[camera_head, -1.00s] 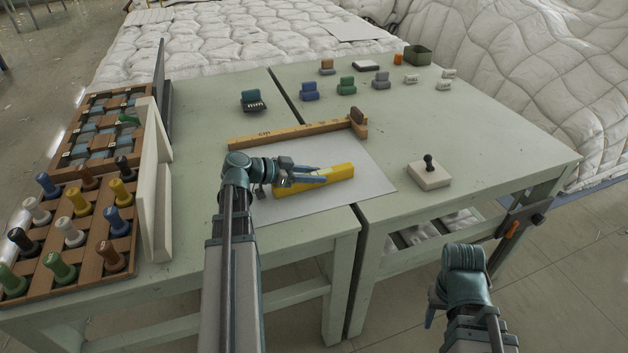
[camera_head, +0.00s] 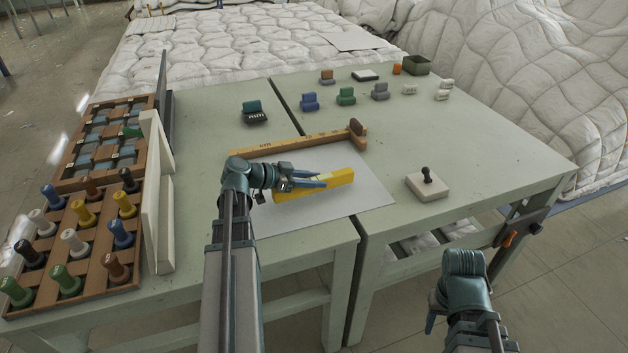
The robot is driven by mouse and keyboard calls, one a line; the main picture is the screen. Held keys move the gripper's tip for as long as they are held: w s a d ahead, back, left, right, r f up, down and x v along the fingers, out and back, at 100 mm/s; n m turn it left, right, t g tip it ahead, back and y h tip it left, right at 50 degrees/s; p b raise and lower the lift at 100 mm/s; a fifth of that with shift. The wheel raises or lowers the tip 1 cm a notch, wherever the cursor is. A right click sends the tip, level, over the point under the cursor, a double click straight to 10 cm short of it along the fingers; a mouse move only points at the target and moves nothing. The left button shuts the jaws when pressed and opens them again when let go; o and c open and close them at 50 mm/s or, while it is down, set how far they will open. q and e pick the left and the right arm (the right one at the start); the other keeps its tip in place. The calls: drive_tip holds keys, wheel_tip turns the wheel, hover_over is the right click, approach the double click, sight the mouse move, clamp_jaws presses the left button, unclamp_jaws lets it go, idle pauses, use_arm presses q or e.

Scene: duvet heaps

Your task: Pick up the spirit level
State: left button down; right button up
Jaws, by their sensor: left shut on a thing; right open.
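The yellow spirit level (camera_head: 340,178) is a long bar over the white sheet on the green table, pointing to the right and slightly away. Whether the bar touches the sheet I cannot tell. My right gripper (camera_head: 432,318) is open and empty, low at the right, in front of the table; its fingers are mostly hidden by its own wrist.
A wooden T-square ruler (camera_head: 300,142) lies just behind the spirit level. A white block with a dark knob (camera_head: 428,184) stands at the right. A rack of coloured pegs (camera_head: 75,240) and upright white boards (camera_head: 155,200) stand at the left. Several small stamps sit at the back.

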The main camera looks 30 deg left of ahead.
use_arm(q)
drive_tip(key=shift+d+r+p, duration=0.25)
drive_tip(key=shift+r+p, duration=0.1)
drive_tip(key=shift+r, duration=0.45)
drive_tip(key=d, duration=0.9)
drive_tip(key=w+d, duration=0.1)
drive_tip(key=d, duration=0.4)
drive_tip(key=shift+d+r+p, duration=0.15)
drive_tip(key=shift+r+p, duration=0.2)
drive_tip(key=shift+p, duration=0.05)
drive_tip(key=shift+w+d, duration=0.1)
drive_tip(key=shift+d, duration=0.5)
use_arm(e)
drive_tip(key=shift+r, duration=1.2)
